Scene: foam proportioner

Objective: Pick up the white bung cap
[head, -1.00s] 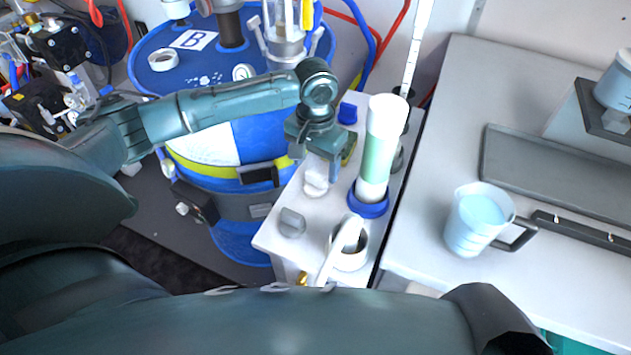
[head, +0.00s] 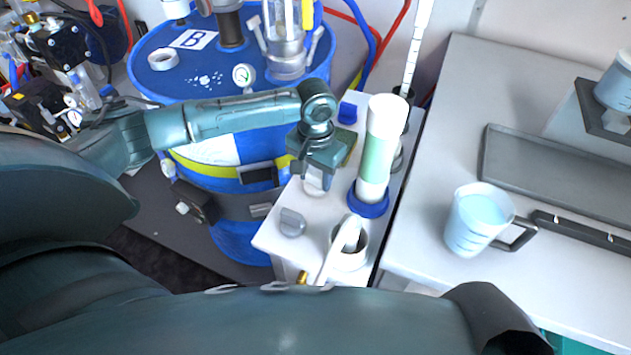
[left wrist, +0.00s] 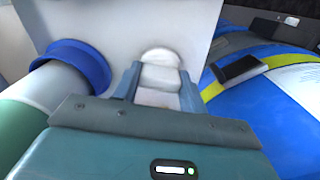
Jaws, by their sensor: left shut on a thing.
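The white bung cap (head: 314,184) is a small white piece at the white cabinet top, left of the clear-and-green cylinder with the blue base. It also shows between the fingers in the left wrist view (left wrist: 160,77). My left gripper (head: 317,174) points down over it, shut on it with one finger on each side; in the left wrist view the gripper (left wrist: 158,88) spans the cap. The gripper body hides part of the cap in the head view. I cannot tell whether the cap touches the cabinet top. My right gripper is not in view.
The cylinder (head: 379,150) stands close to the right of the gripper. A grey knob (head: 292,222) and a white cup-like holder (head: 349,254) are nearer. The blue drum (head: 237,95) stands behind left. A jug (head: 473,222) sits on the right-hand bench.

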